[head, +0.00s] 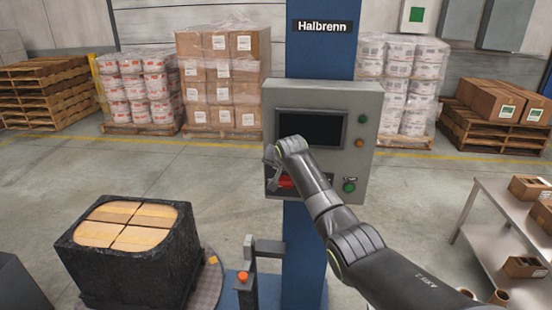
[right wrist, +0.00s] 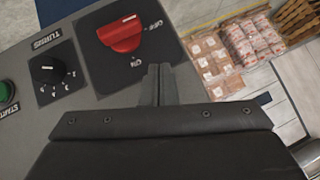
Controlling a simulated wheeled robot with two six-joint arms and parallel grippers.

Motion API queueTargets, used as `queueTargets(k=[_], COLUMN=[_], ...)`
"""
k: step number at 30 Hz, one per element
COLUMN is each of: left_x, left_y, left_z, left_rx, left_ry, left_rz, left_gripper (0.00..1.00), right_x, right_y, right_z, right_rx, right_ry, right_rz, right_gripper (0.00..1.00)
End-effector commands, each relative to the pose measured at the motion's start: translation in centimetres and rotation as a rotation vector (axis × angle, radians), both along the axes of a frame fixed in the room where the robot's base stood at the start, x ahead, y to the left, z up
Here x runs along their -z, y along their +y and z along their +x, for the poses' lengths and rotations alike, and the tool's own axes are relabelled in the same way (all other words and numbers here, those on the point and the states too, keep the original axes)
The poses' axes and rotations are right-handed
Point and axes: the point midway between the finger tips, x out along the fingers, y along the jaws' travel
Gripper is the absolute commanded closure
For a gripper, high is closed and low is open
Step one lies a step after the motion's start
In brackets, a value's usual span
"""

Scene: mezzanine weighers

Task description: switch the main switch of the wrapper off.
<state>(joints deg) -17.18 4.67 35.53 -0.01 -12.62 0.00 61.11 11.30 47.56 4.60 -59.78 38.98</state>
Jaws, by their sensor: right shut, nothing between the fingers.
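The wrapper's grey control box (head: 368,105) is mounted on a blue column under a "Halbrenn" sign. Its red main switch (head: 286,182) is low on the left of the box, partly hidden by my right arm. In the right wrist view the red switch knob (right wrist: 122,36) sits on a dark plate with OFF and ON lettering; I cannot tell surely which one it points at. My right gripper (head: 271,158) is shut and empty in front of the panel. In the right wrist view its fingertips (right wrist: 158,72) are beside the knob, near the ON lettering; contact is unclear. My left gripper is out of view.
A black selector (right wrist: 47,73) and a green start button (right wrist: 5,92) are beside the switch plate. A dark screen (head: 310,128) is above. A wrapped load (head: 125,265) stands at lower left, a post with an orange button (head: 243,277) beside it. A metal table (head: 490,215) stands right.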

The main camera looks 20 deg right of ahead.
Motion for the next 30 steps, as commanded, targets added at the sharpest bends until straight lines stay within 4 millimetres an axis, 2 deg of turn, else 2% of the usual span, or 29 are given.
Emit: queueTargets(k=[18, 30], left_x=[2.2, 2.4], left_y=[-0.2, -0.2], left_z=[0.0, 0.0], left_rx=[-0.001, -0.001], left_ry=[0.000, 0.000], left_rz=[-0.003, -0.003], left_gripper=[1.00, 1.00], right_x=[-4.7, -5.3], right_y=[1.9, 2.1], right_z=[-4.4, -5.0], right_rx=[0.000, 0.001], right_ry=[-0.001, 0.000], right_rz=[0.000, -0.001], right_gripper=[1.00, 1.00])
